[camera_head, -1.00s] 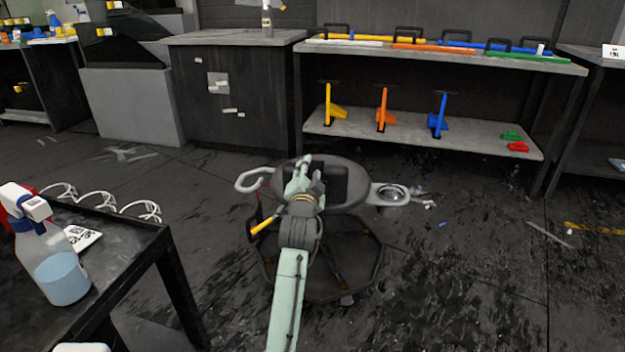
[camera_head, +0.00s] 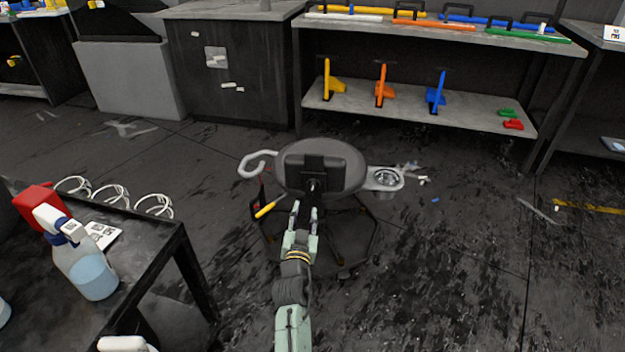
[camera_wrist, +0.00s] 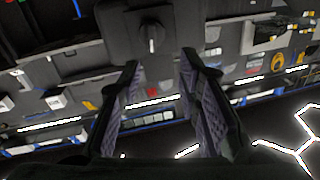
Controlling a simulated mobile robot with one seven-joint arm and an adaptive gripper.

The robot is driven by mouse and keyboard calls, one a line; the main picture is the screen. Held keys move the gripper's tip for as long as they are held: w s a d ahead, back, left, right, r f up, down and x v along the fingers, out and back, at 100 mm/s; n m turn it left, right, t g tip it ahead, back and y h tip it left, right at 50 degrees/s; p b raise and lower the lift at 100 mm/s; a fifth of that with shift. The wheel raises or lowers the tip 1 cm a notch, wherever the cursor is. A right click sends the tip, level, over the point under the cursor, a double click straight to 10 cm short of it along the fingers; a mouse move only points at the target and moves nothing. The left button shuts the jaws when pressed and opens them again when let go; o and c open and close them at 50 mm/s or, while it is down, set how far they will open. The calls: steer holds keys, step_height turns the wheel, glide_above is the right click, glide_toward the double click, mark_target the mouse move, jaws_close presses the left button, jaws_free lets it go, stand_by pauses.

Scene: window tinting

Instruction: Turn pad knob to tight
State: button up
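The pad (camera_head: 322,162) is a dark rounded piece on a wheeled stool-like stand in the middle of the floor. A dark block is at its near side. In the wrist view the pad knob (camera_wrist: 151,38) is a round black dial with a lighter grey pointer, roughly upright in the picture, on a dark panel (camera_wrist: 130,15). My gripper (camera_head: 304,208) is just on the near side of the pad, pointing towards it. In the wrist view my gripper (camera_wrist: 160,68) is open and empty, fingers apart, with the knob beyond the tips. No contact shows. Any tight marking is unreadable.
The stand carries a grey hook (camera_head: 257,164), a yellow-handled tool (camera_head: 267,208) and a cup holder (camera_head: 384,179). A dark cart (camera_head: 150,265) with spray bottles (camera_head: 92,272) stands at left. A tool bench (camera_head: 410,115) is behind. Floor to the right is mostly clear.

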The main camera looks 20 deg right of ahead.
mark_target(312, 190)
steer(key=x, duration=0.7)
steer(key=d+f+x, duration=0.1)
steer(key=x, duration=0.2)
steer(key=shift+d, duration=0.1)
steer(key=shift+c, duration=0.3)
jaws_close()
